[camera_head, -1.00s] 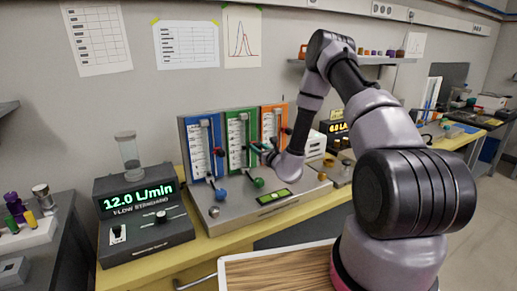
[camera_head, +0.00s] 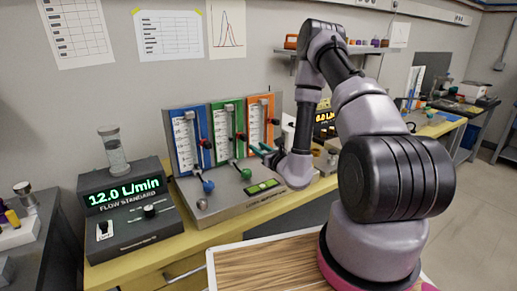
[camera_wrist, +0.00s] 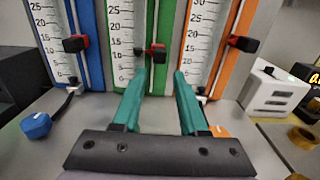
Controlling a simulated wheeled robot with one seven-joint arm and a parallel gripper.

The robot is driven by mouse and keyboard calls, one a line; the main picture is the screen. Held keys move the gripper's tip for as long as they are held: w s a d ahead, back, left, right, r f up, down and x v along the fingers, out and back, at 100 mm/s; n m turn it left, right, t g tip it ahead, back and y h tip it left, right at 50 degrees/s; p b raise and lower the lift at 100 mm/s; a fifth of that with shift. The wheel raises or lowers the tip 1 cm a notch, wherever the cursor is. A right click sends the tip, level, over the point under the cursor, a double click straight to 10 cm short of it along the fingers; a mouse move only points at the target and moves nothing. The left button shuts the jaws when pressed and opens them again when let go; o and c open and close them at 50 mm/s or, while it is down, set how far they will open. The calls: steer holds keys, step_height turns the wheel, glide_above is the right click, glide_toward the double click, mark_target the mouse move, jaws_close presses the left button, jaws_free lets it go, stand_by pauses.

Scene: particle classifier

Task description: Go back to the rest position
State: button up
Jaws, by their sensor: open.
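My gripper (camera_head: 266,151) is in front of the flow panel unit, near the orange panel, with nothing held. In the wrist view its two teal fingers (camera_wrist: 160,76) are apart, reaching toward the green panel (camera_wrist: 126,28) and the orange panel (camera_wrist: 206,45). The blue panel (camera_head: 187,140) stands to the left. Each panel carries a numbered scale and a red-and-black slider. The blue knob (camera_head: 208,186) and green knob (camera_head: 246,174) sit at the front of the unit. The orange knob (camera_wrist: 219,131) is partly hidden behind the gripper in the wrist view.
The flow standard box (camera_head: 125,212) reads 12.0 L/min, left of the unit on the yellow bench (camera_head: 135,272). A white box (camera_wrist: 277,93) stands right of the panels. A wooden-topped surface (camera_head: 265,265) is in front. Open floor (camera_head: 460,235) lies at right.

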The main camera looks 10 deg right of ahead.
steer(key=s+a+r+n+g+y, duration=0.2)
steer(key=a+r+n+y, duration=0.25)
steer(key=r, duration=0.35)
steer(key=s+a+r+n+g+y, duration=0.1)
steer(key=a+r+n+g+y, duration=0.1)
steer(key=a+r+n+y, duration=0.4)
steer(key=s+a+r+n+g, duration=0.5)
steer(key=s+r+n+g, duration=0.3)
steer(key=s+r+g, duration=0.35)
steer(key=s+d+r+n+g+h, duration=0.1)
steer(key=s+d+n+h, duration=0.25)
steer(key=s, duration=0.25)
steer(key=s+d+r+n+h, duration=0.1)
steer(key=s+d+n+h, duration=0.1)
steer(key=s+n+h, duration=0.3)
steer(key=s+d+r+t+h, duration=0.2)
steer(key=d+r+t, duration=0.1)
steer(key=d, duration=0.3)
steer(key=s+d+r+n+t+h, duration=0.1)
steer(key=s+d+r+t+h, duration=0.1)
steer(key=d, duration=0.4)
steer(key=shift+s+d+r+t+h, duration=0.3)
steer(key=shift+r+t+h, duration=0.5)
steer(key=shift+r, duration=0.1)
